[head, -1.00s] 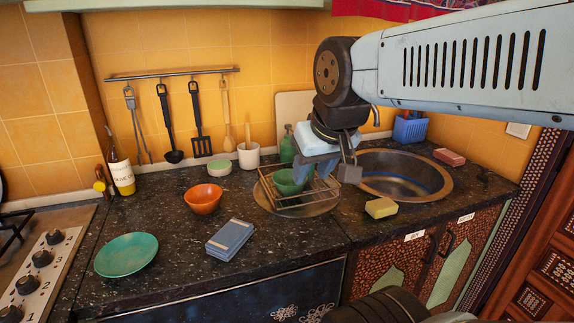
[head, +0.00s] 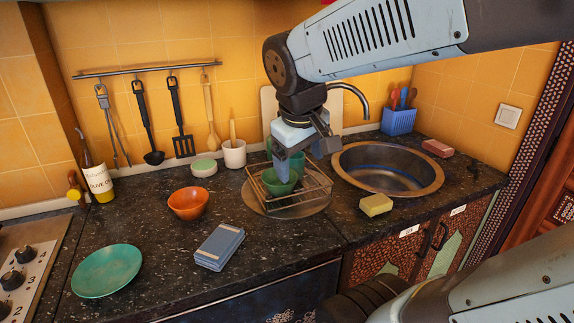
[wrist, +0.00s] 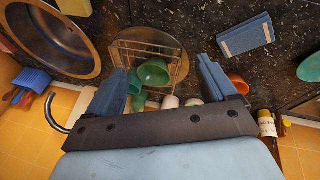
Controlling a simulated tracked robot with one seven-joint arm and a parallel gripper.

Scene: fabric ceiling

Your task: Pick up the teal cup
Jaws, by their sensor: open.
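The teal cup (head: 281,184) sits in a wire dish rack (head: 312,196) on the counter, partly hidden by one finger of my gripper. My gripper (head: 300,160) is open and empty, above and at the rack, with a blue-grey finger in front of the cup in the head view. In the wrist view, the cup (wrist: 153,71) shows between the two fingers of my gripper (wrist: 168,76), beyond their tips and nearer the left finger. Whether a finger touches the cup, I cannot tell.
The sink (head: 388,168) and yellow sponge (head: 376,204) are to the right. A white crock (head: 233,153) stands behind the rack.

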